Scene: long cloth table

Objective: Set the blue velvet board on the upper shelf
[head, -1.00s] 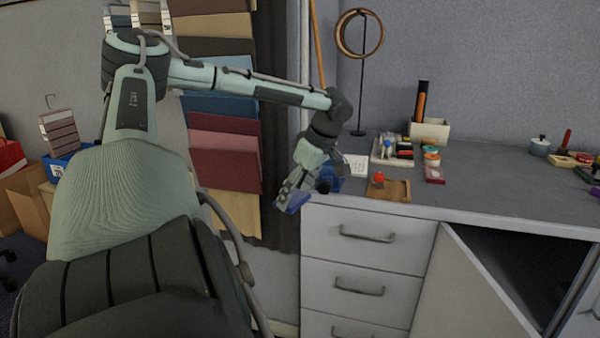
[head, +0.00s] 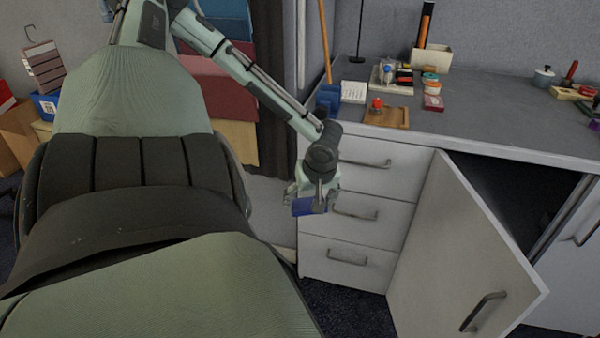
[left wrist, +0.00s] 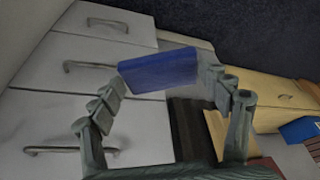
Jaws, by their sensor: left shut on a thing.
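The blue velvet board (head: 302,207) is a small dark-blue block held in my left gripper (head: 313,198), in front of the drawer fronts. In the left wrist view the board (left wrist: 158,72) lies across between the fingertips of my left gripper (left wrist: 162,82), which are shut on its two ends. The cabinet (head: 505,195) right of the drawers stands open with a dark inside. I cannot make out a shelf in it. My right gripper is not in view.
The open cabinet door (head: 460,255) juts out right of my left gripper. Drawers with handles (head: 355,212) stand close behind the gripper. The countertop (head: 480,115) above holds a wooden tray (head: 395,118), a white card box (head: 353,92) and small jars.

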